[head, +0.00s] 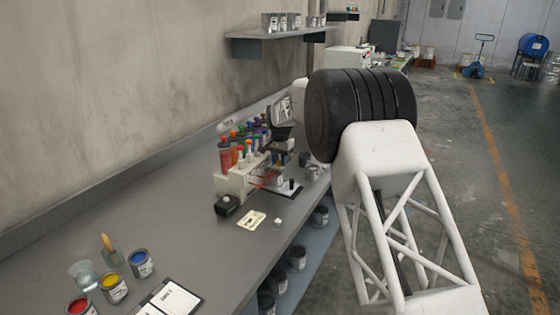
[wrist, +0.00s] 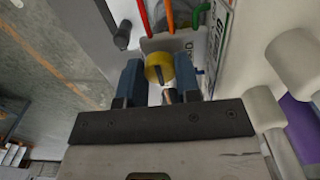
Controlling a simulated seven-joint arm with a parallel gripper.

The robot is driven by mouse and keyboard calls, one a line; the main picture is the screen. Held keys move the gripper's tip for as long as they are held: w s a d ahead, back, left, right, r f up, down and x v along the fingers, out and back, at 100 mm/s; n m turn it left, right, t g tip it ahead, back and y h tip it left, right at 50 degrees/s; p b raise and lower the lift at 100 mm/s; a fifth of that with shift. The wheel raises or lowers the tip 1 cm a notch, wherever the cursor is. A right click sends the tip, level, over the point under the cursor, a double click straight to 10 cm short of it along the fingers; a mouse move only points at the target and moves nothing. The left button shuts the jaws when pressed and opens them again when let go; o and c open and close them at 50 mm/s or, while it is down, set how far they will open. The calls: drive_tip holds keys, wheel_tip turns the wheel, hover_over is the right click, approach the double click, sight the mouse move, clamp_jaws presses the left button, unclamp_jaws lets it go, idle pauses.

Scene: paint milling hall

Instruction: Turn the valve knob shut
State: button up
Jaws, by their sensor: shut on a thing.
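The valve knob (wrist: 155,73) is round and yellow with a dark bar across its face, seen in the wrist view. My gripper (wrist: 158,72) has its two blue-grey fingers on either side of the knob and is shut on it. In the head view my arm reaches to the dispenser (head: 235,182), a pale unit with several coloured bottles on the bench. The knob cannot be made out in the head view.
Open paint cans, such as a blue one (head: 141,263), stand at the front left. A wall shelf (head: 270,45) hangs above.

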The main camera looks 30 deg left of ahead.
drive_tip(key=o, duration=0.9)
drive_tip(key=shift+o, duration=0.2)
drive_tip(key=shift+r, duration=3.9)
